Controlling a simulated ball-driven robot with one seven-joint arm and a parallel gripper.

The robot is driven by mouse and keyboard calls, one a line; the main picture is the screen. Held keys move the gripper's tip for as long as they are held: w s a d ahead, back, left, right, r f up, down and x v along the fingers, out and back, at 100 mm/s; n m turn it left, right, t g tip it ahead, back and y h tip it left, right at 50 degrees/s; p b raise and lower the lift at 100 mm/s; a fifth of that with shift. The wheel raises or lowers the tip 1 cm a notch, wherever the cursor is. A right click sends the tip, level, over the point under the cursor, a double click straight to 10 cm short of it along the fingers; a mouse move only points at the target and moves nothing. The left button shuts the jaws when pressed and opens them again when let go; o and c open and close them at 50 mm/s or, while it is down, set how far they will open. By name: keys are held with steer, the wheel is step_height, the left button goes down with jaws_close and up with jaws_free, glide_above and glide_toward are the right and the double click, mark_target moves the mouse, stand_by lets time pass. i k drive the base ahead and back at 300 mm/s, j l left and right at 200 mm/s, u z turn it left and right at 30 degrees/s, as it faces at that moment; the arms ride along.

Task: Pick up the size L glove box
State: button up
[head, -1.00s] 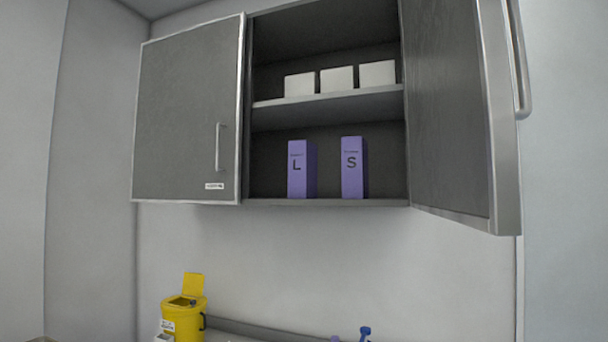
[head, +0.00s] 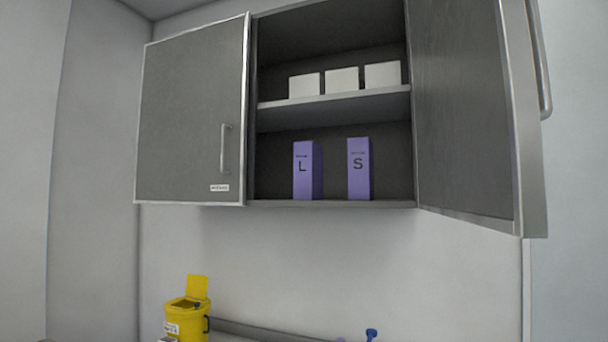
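The size L glove box (head: 307,172) is a purple upright box marked "L". It stands on the lower shelf of the wall cabinet, at the left of the open section. A similar purple box marked "S" (head: 359,170) stands to its right, with a gap between them. Both boxes are unobstructed in the head view. My gripper does not show in the head view.
The cabinet's right door (head: 465,110) stands open, jutting outward; its left door (head: 190,115) is shut. White boxes (head: 342,80) sit on the upper shelf (head: 335,108). Below are a yellow bin (head: 186,318) with raised lid, a counter, and a small blue-topped item (head: 371,334).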

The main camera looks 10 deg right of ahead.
mark_target(308, 156)
steer(key=i+j, duration=0.15)
steer(key=j, duration=0.25)
steer(key=i+j, duration=0.15)
steer(key=j, duration=0.25)
steer(key=i+j, duration=0.15)
steer(key=j, duration=0.25)
steer(key=i+j, duration=0.1)
steer(key=j, duration=0.3)
steer(key=i+j, duration=0.15)
steer(key=j, duration=0.25)
